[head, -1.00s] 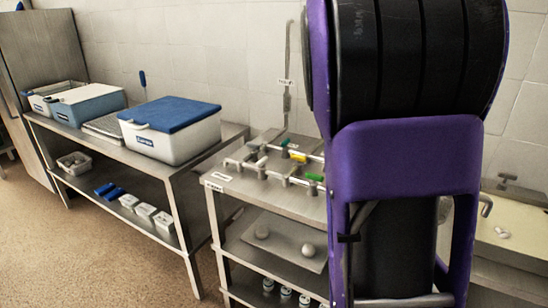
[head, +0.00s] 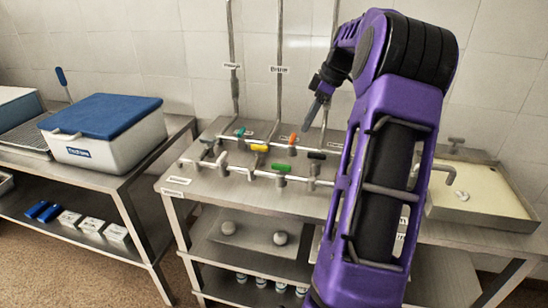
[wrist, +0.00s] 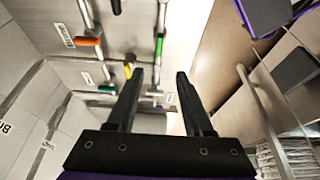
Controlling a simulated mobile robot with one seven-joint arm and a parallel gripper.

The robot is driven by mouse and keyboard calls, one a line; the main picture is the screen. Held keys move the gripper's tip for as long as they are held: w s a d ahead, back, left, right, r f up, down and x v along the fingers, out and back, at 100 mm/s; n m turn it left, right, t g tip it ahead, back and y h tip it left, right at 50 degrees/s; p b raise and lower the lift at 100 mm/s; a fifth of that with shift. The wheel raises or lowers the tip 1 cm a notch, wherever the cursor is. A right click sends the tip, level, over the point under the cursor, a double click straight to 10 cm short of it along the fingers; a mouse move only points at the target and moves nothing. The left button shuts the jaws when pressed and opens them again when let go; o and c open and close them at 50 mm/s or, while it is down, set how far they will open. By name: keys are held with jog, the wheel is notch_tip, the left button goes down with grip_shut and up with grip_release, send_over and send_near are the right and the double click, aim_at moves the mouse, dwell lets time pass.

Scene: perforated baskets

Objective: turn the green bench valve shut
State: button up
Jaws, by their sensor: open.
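The green valve handle (head: 281,168) sits on the front pipe of the metal bench (head: 222,193). It looks roughly in line with that pipe. In the wrist view the green handle (wrist: 158,46) lies beyond my fingertips, between and above them in the picture. My gripper (head: 311,126) is raised over the back of the bench, behind the green handle and apart from it. In the wrist view its two fingers (wrist: 160,74) are spread with nothing between them. A second, teal-green handle (head: 240,132) sits on the back pipe.
Yellow (head: 259,148), orange (head: 292,139) and black (head: 317,155) handles crowd the same pipes. Upright pipes run up the wall behind. A sink (head: 480,190) stands right, a blue-lidded box (head: 105,135) left. My arm hides the bench's right end.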

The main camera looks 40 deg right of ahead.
send_near(281, 165)
jog(key=x, duration=0.8)
jog(key=shift+d+f, duration=0.1)
jog(key=shift+f, duration=0.2)
grip_shut()
